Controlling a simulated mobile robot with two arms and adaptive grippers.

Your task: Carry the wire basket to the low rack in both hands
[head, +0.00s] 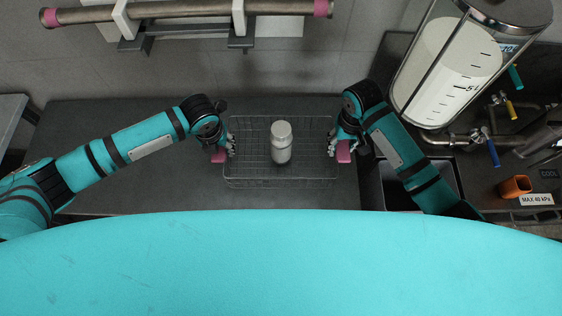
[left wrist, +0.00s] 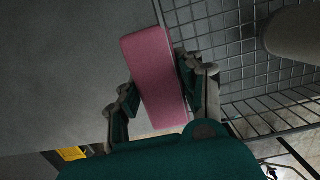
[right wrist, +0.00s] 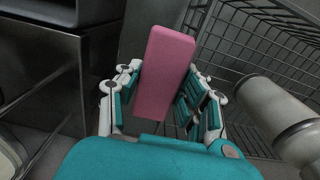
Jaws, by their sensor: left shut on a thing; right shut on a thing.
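The wire basket (head: 255,181) is in the middle of the head view, over the dark counter, with a white capped bottle (head: 281,142) upright inside it. It has a pink handle at each end. My left gripper (head: 226,152) is shut on the left pink handle (left wrist: 155,75). My right gripper (head: 336,151) is shut on the right pink handle (right wrist: 164,70). The bottle also shows in the right wrist view (right wrist: 275,115). I cannot tell whether the basket rests on the counter or hangs just above it. I cannot make out the low rack for sure.
The dark counter (head: 130,190) is clear to the left of the basket. A dark sink basin (head: 380,190) lies to the right, under my right arm. A glass tank (head: 445,70), taps (head: 491,150) and an orange cup (head: 515,187) stand further right. A pipe on brackets (head: 185,9) runs along the back wall.

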